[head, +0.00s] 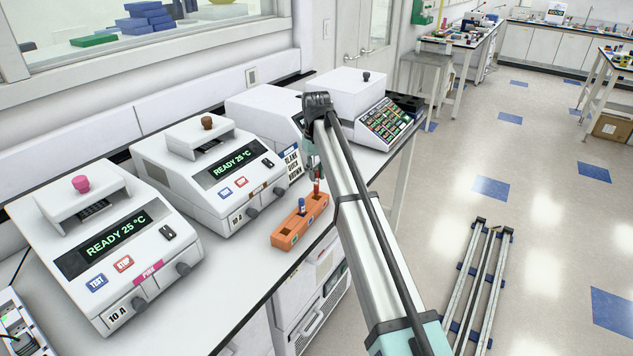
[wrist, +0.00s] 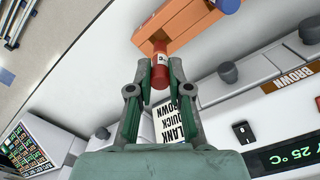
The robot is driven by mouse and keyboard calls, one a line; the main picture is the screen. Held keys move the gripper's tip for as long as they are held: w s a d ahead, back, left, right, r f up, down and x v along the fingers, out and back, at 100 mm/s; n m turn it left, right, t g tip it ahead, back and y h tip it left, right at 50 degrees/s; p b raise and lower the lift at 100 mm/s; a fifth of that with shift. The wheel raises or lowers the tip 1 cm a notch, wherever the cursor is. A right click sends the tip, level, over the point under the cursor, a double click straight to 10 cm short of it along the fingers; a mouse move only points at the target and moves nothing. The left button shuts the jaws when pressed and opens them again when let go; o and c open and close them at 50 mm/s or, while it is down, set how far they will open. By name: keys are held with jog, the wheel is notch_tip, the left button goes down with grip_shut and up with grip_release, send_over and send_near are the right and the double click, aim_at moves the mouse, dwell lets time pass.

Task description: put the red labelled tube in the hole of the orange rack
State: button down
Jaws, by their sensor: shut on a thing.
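The red labelled tube (wrist: 161,72) is between the fingertips of my gripper (wrist: 159,80) in the wrist view, with part of a white label showing. In the head view the red tube (head: 316,187) stands roughly upright at the far end of the orange rack (head: 287,241). Its lower end meets the rack there; I cannot tell how deep it sits in a hole. My gripper (head: 313,166) is shut on its upper part, partly hidden by my arm. The orange rack (wrist: 178,22) lies just beyond the tube in the wrist view.
A blue tube (head: 301,206) stands in the rack's middle, with an open hole at the near end. White thermal cyclers (head: 205,170) line the bench behind, one with a pink knob (head: 81,184), another brown (head: 207,123). The bench's front edge is close to the rack.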

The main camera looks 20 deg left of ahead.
aim_at(317, 194)
jog(key=shift+f+p, duration=0.5)
jog(key=shift+f, duration=1.7)
jog(key=shift+f, duration=0.15)
jog(key=c, duration=1.1)
grip_release()
notch_tip(317, 194, up, 12)
jog(key=b, duration=0.2)
jog(key=shift+r+b, duration=0.2)
jog(key=shift+b, duration=0.15)
